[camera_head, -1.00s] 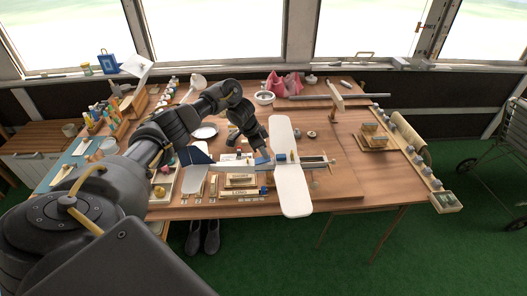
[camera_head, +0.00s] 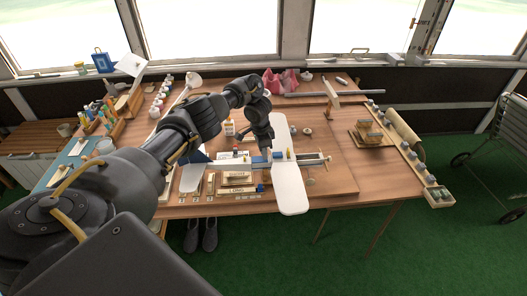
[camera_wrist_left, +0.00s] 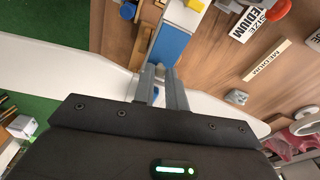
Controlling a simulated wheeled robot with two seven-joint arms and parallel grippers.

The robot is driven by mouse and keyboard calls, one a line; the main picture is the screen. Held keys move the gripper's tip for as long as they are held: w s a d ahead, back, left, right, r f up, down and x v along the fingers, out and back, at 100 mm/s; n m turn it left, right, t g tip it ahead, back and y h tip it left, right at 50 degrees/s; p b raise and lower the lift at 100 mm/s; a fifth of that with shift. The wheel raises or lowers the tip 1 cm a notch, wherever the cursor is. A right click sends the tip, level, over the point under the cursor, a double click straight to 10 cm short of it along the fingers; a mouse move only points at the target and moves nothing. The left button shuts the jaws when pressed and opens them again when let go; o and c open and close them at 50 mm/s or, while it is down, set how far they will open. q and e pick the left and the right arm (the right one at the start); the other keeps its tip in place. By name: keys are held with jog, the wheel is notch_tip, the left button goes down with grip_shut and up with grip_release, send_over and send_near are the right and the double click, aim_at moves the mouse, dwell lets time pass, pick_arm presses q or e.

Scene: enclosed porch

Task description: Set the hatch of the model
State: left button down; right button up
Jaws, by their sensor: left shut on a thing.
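The model is a plane with a long white wing (camera_head: 286,183), a narrow fuselage (camera_head: 225,167) and a dark blue tail fin (camera_head: 196,157). It lies across the middle of the work table. My left gripper (camera_head: 268,155) points down at the fuselage, just beside the wing. In the left wrist view its fingers (camera_wrist_left: 163,75) are shut at the fuselage top, on a small piece mostly hidden between them, seemingly the hatch. A blue part (camera_wrist_left: 170,45) of the fuselage shows just beyond the fingertips. I cannot tell whether the held piece is seated. My right gripper is not in view.
Labelled wooden blocks (camera_head: 238,188) stand in front of the fuselage, close to my gripper. A stack of wooden pieces (camera_head: 369,134) sits at the right, and a rail with several small items (camera_head: 438,195) lines the right edge. The table between is fairly clear.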

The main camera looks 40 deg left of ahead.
aim_at(261, 160)
pick_arm(q)
jog(key=c, duration=1.4)
grip_release()
jog(key=shift+c, duration=0.2)
notch_tip(261, 160, up, 11)
jog(key=s+p, duration=0.1)
jog(key=p, duration=0.4)
jog(key=shift+a+f+p, duration=0.15)
jog(key=shift+a+p, duration=0.2)
jog(key=shift+p, duration=0.05)
jog(key=shift+d, duration=0.1)
